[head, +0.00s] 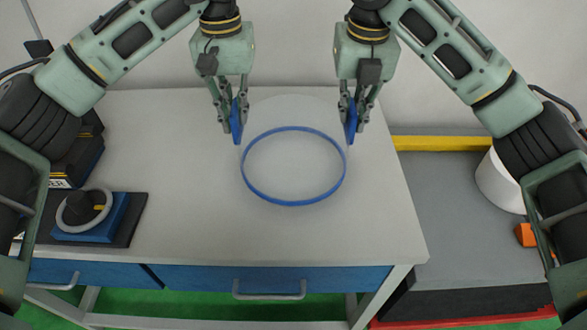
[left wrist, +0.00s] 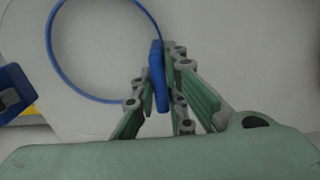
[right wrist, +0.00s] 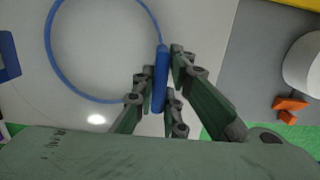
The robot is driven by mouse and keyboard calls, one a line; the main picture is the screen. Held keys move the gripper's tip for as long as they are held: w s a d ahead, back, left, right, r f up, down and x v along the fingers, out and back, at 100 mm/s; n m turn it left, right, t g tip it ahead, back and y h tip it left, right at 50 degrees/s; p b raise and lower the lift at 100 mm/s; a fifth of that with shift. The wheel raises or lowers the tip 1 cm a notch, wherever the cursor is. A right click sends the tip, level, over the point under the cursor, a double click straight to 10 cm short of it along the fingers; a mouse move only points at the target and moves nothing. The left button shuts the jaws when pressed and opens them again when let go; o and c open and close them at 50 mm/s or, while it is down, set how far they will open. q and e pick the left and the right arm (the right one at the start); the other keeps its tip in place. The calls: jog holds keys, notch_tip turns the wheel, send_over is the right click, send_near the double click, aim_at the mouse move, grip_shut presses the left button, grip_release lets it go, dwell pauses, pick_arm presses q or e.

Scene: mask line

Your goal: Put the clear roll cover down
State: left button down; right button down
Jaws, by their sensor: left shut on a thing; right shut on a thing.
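The clear roll cover shows mostly by its blue ring rim (head: 293,203), with a faint see-through body above it, over the grey table. Blue handles stand on its left and right sides. My left gripper (head: 236,122) is shut on the left handle, which also shows in the left wrist view (left wrist: 158,78). My right gripper (head: 351,124) is shut on the right handle, also seen in the right wrist view (right wrist: 160,80). The rim looks level. I cannot tell whether it touches the table or hangs just above it.
The grey table top (head: 190,225) is clear around the cover. A dark-based blue device with a grey ring (head: 84,210) sits at the table's left. To the right, past the table edge, are a white cylinder (head: 498,185) and an orange part (head: 525,235) on a lower grey surface.

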pick_arm(q)
jog(key=shift+f, duration=0.45)
pick_arm(e)
jog(key=shift+f, duration=0.45)
pick_arm(q)
jog(key=c, duration=1.8)
grip_release()
jog(key=shift+r, duration=0.15)
pick_arm(e)
jog(key=c, duration=1.8)
grip_release()
jog(key=shift+r, duration=0.15)
pick_arm(q)
jog(key=shift+r, duration=0.15)
pick_arm(e)
jog(key=shift+r, duration=0.55)
pick_arm(q)
notch_tip(320, 180, up, 12)
pick_arm(e)
notch_tip(320, 180, up, 11)
jog(key=s, duration=0.1)
jog(key=shift+s, duration=0.2)
pick_arm(q)
jog(key=shift+f, duration=0.2)
pick_arm(e)
jog(key=shift+f, duration=0.1)
